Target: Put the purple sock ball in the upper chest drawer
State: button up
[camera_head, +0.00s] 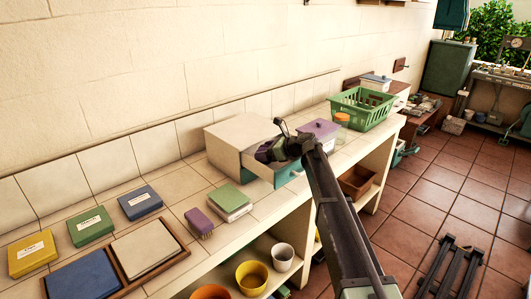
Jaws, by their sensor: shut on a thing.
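A small cream chest (236,132) stands on the tiled counter by the wall. Its upper drawer (258,170) is pulled out toward the right, with a pale side wall showing. My gripper (272,150) is low over the open drawer, reaching in from the right. A dark purple shape (263,154), which looks like the purple sock ball, is at my fingertips, in or just above the drawer. My gripper appears shut on it. The wrist and fingers hide much of the ball and drawer, so I cannot tell whether it touches the drawer floor.
A green-and-white block (230,202) and a brush (199,223) lie in front of the chest. Pots (252,278) stand on the shelf below.

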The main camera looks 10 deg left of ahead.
jog(key=shift+f, duration=0.3)
jog(key=o, duration=0.6)
jog(key=shift+o, duration=0.2)
jog(key=shift+s+d+r+p, duration=0.1)
jog(key=shift+d+r+p, duration=0.15)
jog(key=shift+r+p, duration=0.3)
jog(key=shift+s+d+r+p, duration=0.1)
jog(key=shift+d+r+p, duration=0.1)
jog(key=shift+r+p, duration=0.3)
jog(key=p+v, duration=0.3)
jog(key=v, duration=0.7)
jog(key=shift+d, duration=0.4)
jog(key=shift+s, duration=0.1)
